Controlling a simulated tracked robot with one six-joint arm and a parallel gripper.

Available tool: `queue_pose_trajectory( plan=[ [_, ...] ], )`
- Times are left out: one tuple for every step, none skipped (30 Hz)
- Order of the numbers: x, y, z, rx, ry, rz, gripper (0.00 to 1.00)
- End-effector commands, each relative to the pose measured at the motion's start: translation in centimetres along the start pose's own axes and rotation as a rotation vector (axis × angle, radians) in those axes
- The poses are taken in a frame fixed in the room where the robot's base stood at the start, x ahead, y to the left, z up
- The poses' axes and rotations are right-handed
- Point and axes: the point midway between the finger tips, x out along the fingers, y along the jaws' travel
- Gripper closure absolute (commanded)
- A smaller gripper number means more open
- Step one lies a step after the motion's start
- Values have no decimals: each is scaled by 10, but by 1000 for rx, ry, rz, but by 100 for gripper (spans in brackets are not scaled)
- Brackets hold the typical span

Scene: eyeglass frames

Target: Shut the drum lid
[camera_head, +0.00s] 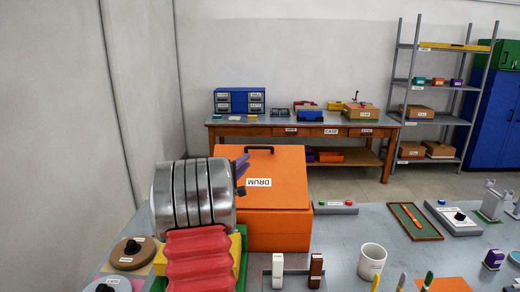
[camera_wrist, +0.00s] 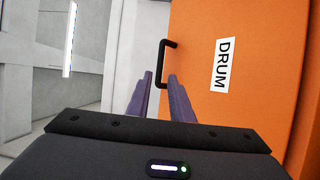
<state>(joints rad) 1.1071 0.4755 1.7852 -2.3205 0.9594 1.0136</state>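The orange drum (camera_head: 280,228) stands on the grey bench, just right of my arm. Its orange lid (camera_head: 285,170) bears a white DRUM label and a black handle (camera_head: 258,149) near the far edge. I cannot tell how far the lid stands from shut. My gripper (camera_head: 243,168) is at the lid's left side, with purple fingers. The lid (camera_wrist: 250,110) fills the right side there, and the handle (camera_wrist: 166,62) shows just beyond the fingertips. My arm hides the drum's left part.
A white mug (camera_head: 371,262), a button box (camera_head: 336,208) and a green-edged tray (camera_head: 415,221) stand to the right on the bench. White and brown upright pieces (camera_head: 278,270) stand in front of the drum. Round lidded items (camera_head: 132,252) lie at the left.

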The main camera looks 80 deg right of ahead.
Motion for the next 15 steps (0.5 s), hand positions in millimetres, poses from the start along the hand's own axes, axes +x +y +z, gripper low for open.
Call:
queue_pose_trajectory(
  plan=[
    [5, -3, 2, -7, 3, 5, 80],
    [7, -4, 3, -10, 6, 8, 80],
    [8, -4, 3, -12, 8, 11, 80],
    [9, -4, 3, -13, 9, 12, 80],
    [9, -4, 3, -13, 10, 12, 80],
    [9, -4, 3, -13, 10, 12, 80],
    [9, -4, 3, -12, 10, 12, 80],
    [9, -4, 2, -12, 10, 12, 80],
    [8, -4, 2, -12, 10, 12, 80],
    [8, -4, 2, -12, 10, 12, 80],
    [8, -4, 2, -12, 10, 12, 80],
    [8, -4, 2, -12, 10, 12, 80],
    [9, -4, 2, -12, 10, 12, 80],
    [9, -4, 2, -12, 10, 12, 80],
    [10, -4, 2, -12, 9, 12, 80]
  ],
)
